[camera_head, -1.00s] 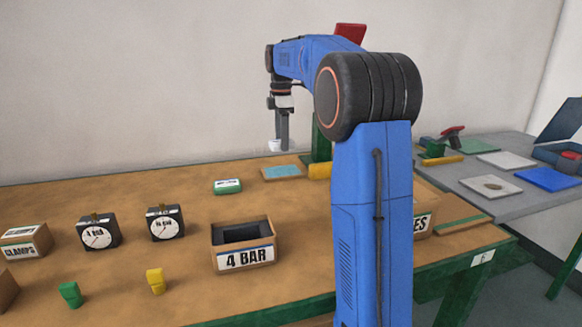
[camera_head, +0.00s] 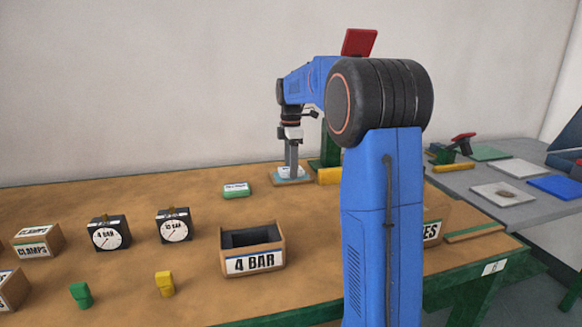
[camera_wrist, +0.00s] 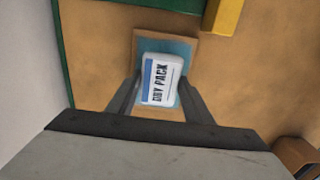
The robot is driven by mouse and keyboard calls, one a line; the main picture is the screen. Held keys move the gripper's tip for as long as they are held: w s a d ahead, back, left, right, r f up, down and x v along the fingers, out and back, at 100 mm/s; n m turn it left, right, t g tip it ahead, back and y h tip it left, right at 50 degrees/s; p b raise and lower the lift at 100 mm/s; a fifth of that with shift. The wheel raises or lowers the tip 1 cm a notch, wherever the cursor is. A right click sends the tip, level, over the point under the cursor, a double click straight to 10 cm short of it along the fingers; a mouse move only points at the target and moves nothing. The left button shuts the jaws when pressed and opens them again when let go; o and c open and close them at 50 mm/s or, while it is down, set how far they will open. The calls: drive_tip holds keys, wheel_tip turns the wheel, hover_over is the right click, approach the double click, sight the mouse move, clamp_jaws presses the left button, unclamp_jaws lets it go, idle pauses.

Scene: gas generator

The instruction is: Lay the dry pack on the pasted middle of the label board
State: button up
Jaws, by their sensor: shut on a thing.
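The dry pack (camera_wrist: 160,80) is a small white packet with a blue stripe and the words DRY PACK. My gripper (camera_wrist: 157,90) is shut on it, one finger on each side. The label board (camera_wrist: 187,44) is a tan board with a light blue pasted middle (camera_wrist: 178,47). In the wrist view the pack lies over that blue middle. In the head view my gripper (camera_head: 291,172) is down at the label board (camera_head: 305,181), with the pack low between the fingers. I cannot tell whether the pack touches the board.
A green-and-white pack (camera_head: 236,190) lies left of the board. A yellow block (camera_head: 329,176) and a green post (camera_head: 330,149) stand close on the right. The 4 BAR box (camera_head: 252,262) and two gauges (camera_head: 174,226) stand nearer the front.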

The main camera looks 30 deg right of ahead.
drive_tip(key=shift+f, duration=0.15)
drive_tip(key=o, duration=1)
drive_tip(key=shift+o, duration=0.2)
wheel_tip(320, 180, up, 12)
drive_tip(key=shift+s, duration=0.1)
